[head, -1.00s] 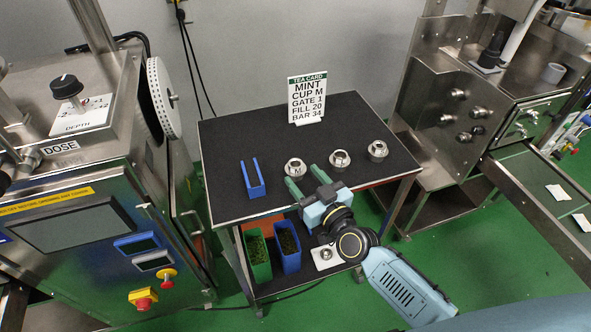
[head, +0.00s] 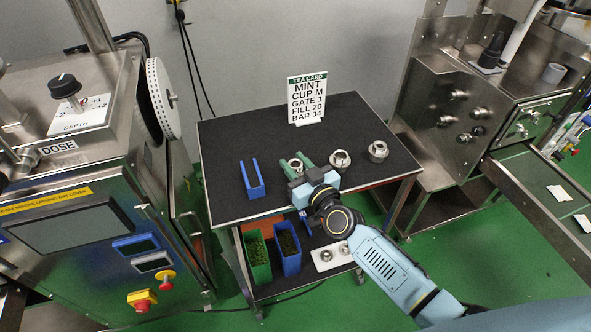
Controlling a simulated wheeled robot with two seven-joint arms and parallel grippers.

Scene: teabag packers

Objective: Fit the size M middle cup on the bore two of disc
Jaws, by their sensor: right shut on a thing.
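The size M cup (head: 296,167) is a small round metal cup on the black table top, the leftmost of three. My left gripper is not in view.
Two other metal cups (head: 340,160) (head: 378,151) stand to the right. A blue U-shaped holder (head: 252,180) lies left of my gripper. The tea card (head: 307,98) stands at the back. Green (head: 257,260) and blue (head: 288,250) bins and a white plate (head: 335,259) are on the lower shelf.

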